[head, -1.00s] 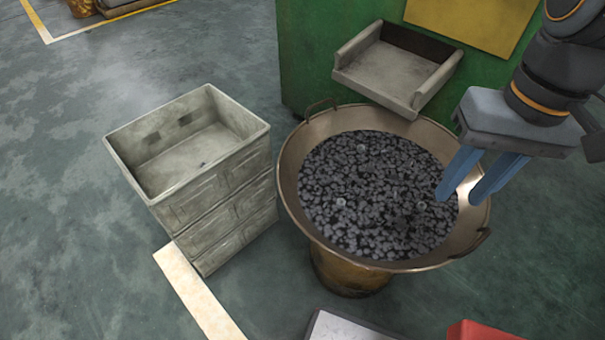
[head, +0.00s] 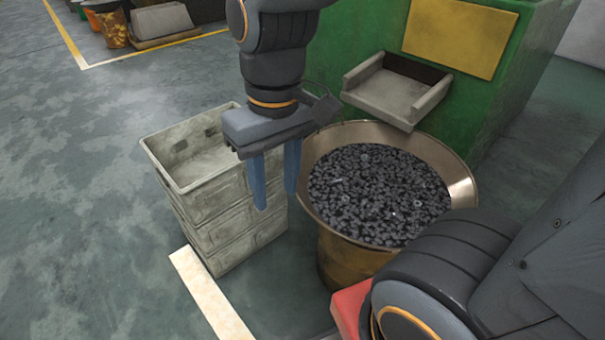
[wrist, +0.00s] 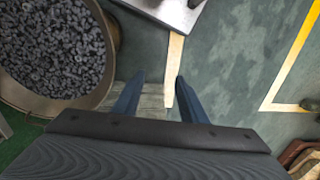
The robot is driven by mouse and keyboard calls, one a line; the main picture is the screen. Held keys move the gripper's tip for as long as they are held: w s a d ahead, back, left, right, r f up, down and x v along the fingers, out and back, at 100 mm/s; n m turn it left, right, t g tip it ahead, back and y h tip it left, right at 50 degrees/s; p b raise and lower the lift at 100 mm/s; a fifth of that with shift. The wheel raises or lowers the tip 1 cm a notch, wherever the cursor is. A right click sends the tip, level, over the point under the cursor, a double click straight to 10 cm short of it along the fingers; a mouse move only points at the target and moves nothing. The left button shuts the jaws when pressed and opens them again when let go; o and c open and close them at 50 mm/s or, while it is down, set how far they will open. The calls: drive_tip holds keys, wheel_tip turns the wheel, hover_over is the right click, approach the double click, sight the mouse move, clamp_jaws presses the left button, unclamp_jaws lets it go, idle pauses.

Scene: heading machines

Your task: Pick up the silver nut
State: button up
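Many small dark grey nuts (head: 375,195) fill a wide metal bowl (head: 462,183) on a rusty drum. A few lighter, silvery pieces show among them, such as a silver nut (head: 364,158); I cannot tell which one the task names. In the wrist view the nuts (wrist: 50,45) lie at the upper left. My gripper (head: 276,205) points down to the left of the bowl, in front of the crate stack. Its two blue fingers are apart with nothing between them, and they show in the wrist view too (wrist: 155,100).
Stacked grey crates (head: 232,190), the top one empty, stand left of the bowl. A green machine (head: 480,100) with a grey chute (head: 395,95) stands behind it. A red object (head: 350,308) is at the front, partly behind my arm. Open floor lies to the left.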

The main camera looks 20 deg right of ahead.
drive_tip(key=w+d+f+n+p, duration=0.2)
drive_tip(key=w+d+n, duration=0.15)
drive_tip(key=w, duration=0.35)
drive_tip(key=n+p, duration=0.6)
drive_tip(key=n, duration=0.3)
approach(345, 198)
drive_tip(key=shift+w+a+f+h, duration=0.1)
drive_tip(key=shift+w+a+h, duration=0.1)
drive_tip(key=shift+a+h, duration=0.15)
drive_tip(key=shift+s+f+b, duration=0.15)
drive_tip(key=shift+f+b, duration=0.1)
drive_tip(key=shift+f, duration=1.65)
drive_tip(key=shift+s+f+b, duration=0.15)
drive_tip(key=shift+f+b, duration=0.1)
drive_tip(key=shift+f, duration=1.7)
clamp_jaws()
